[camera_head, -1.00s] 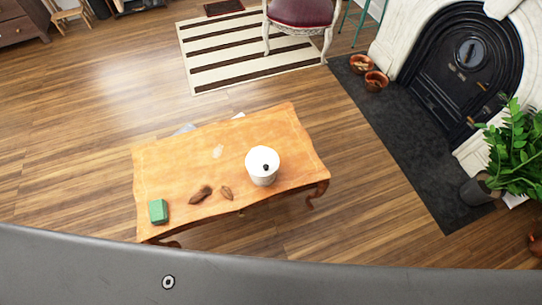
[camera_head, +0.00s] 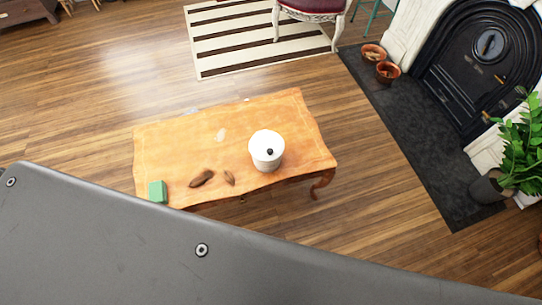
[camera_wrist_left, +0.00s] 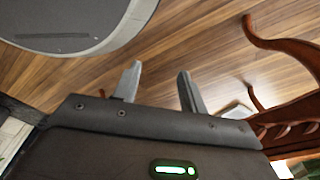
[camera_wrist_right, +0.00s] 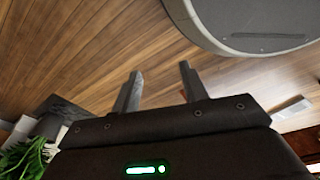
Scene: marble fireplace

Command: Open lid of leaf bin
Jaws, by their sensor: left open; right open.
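The leaf bin (camera_head: 266,151) is a white cylinder with its lid (camera_head: 268,144) on top and a small black knob (camera_head: 270,152). It stands upright on the right part of a wooden table (camera_head: 235,120) in the head view. My left gripper (camera_wrist_left: 160,88) is open and empty above the wood floor in the left wrist view. My right gripper (camera_wrist_right: 160,85) is open and empty above the floor in the right wrist view. Neither gripper shows in the head view, and both are apart from the bin.
A green block (camera_head: 157,191), two brown leaf-like pieces (camera_head: 201,178) and a pale flat piece (camera_head: 221,134) lie on the table. A fireplace (camera_head: 480,60), pots (camera_head: 387,72) and a plant (camera_head: 520,145) stand at right. A chair (camera_head: 315,10) and striped rug (camera_head: 255,45) are behind.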

